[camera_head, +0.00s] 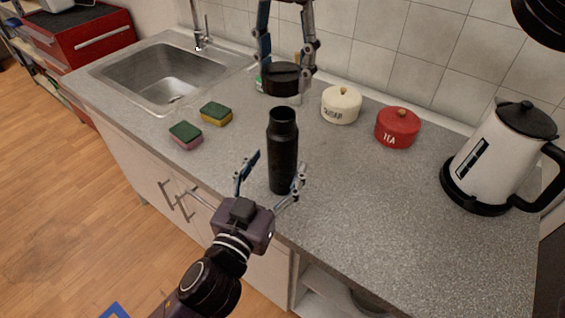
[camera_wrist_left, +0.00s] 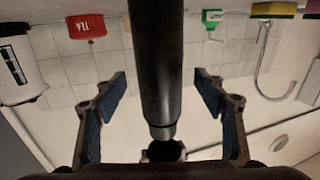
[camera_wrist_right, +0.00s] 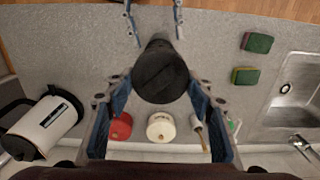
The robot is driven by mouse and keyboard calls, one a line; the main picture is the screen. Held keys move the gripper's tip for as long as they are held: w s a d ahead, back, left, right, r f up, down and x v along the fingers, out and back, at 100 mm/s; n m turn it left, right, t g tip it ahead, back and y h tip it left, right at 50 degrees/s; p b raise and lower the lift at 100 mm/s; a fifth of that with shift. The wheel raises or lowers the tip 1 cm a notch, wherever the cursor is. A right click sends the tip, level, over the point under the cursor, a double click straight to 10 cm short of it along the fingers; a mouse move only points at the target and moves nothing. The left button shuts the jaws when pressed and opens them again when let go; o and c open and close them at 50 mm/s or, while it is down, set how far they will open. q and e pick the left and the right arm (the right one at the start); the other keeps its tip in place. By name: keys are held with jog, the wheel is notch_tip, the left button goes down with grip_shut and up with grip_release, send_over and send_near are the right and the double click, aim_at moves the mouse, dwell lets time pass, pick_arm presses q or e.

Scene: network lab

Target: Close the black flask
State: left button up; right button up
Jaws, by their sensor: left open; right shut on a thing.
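The black flask (camera_head: 283,155) stands upright on the grey counter with its mouth open. My left gripper (camera_head: 277,168) is low at the flask, its open fingers on either side of it; the left wrist view shows the flask (camera_wrist_left: 155,60) between them with gaps at both sides. My right gripper (camera_head: 287,72) is shut on the black lid (camera_head: 282,80) and holds it above the flask, apart from its mouth.
A white sugar pot (camera_head: 340,106) and red tea pot (camera_head: 397,129) stand to the right, with a kettle (camera_head: 495,160) beyond. Two sponges (camera_head: 216,114) lie left, near the sink (camera_head: 160,75). The counter (camera_head: 370,205) right of the flask is clear.

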aim_at(282, 132)
pick_arm(q)
jog(key=shift+x, duration=1.9)
jog(key=shift+s, duration=0.1)
jog(key=c, duration=1.8)
pick_arm(e)
jog(key=shift+f, duration=2.45)
